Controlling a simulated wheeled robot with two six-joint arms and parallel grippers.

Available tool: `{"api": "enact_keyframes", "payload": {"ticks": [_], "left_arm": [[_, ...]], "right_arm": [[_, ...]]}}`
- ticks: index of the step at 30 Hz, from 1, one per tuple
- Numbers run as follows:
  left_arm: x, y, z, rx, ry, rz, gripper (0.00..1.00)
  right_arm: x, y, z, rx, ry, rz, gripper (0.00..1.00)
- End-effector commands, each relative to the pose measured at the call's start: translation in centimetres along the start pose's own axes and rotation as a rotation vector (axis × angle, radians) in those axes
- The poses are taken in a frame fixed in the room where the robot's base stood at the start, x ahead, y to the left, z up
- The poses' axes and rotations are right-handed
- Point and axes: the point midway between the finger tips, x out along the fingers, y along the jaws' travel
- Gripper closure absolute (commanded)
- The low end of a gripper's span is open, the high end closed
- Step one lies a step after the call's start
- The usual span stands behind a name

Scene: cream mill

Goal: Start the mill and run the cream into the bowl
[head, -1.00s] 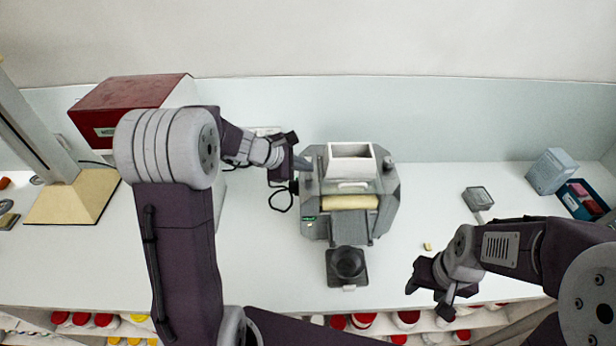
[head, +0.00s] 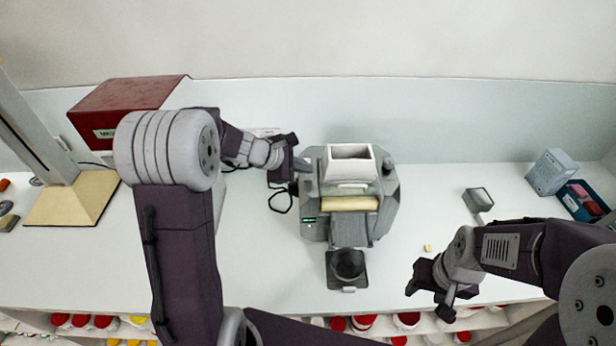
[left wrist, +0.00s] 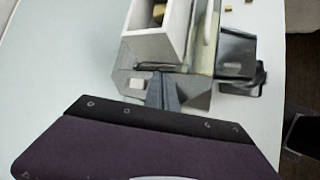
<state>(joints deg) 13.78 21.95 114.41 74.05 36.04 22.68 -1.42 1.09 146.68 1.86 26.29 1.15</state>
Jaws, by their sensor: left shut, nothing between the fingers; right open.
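The grey mill (head: 391,205) stands on the bench with a white hopper (head: 350,167) on top and a cream-coloured roller (head: 349,203) in front. A small green light (head: 309,220) shows on its left front. A dark bowl (head: 348,264) sits below the mill's front apron (head: 350,233); its contents are too dark to tell. My left gripper (head: 305,166) is shut and empty, its tips at the mill's left side. My right gripper (head: 428,288) is open and empty, right of the bowl.
A red-topped box (head: 130,103) stands at the back left. A small grey container (head: 478,199), a grey box (head: 550,171) and a blue box (head: 582,200) are on the right. A cable lies left of the mill. The front right-centre bench is mostly clear.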

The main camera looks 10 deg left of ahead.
Motion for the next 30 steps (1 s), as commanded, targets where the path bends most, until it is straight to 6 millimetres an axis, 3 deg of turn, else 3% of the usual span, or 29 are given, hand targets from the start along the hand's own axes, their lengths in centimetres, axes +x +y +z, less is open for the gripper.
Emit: {"api": "enact_keyframes", "payload": {"ticks": [30], "left_arm": [[0.6, -0.4, -0.4, 0.0, 0.0, 0.0, 1.0]], "right_arm": [[1.0, 0.0, 0.1, 0.0, 0.0, 0.0, 0.51]]}}
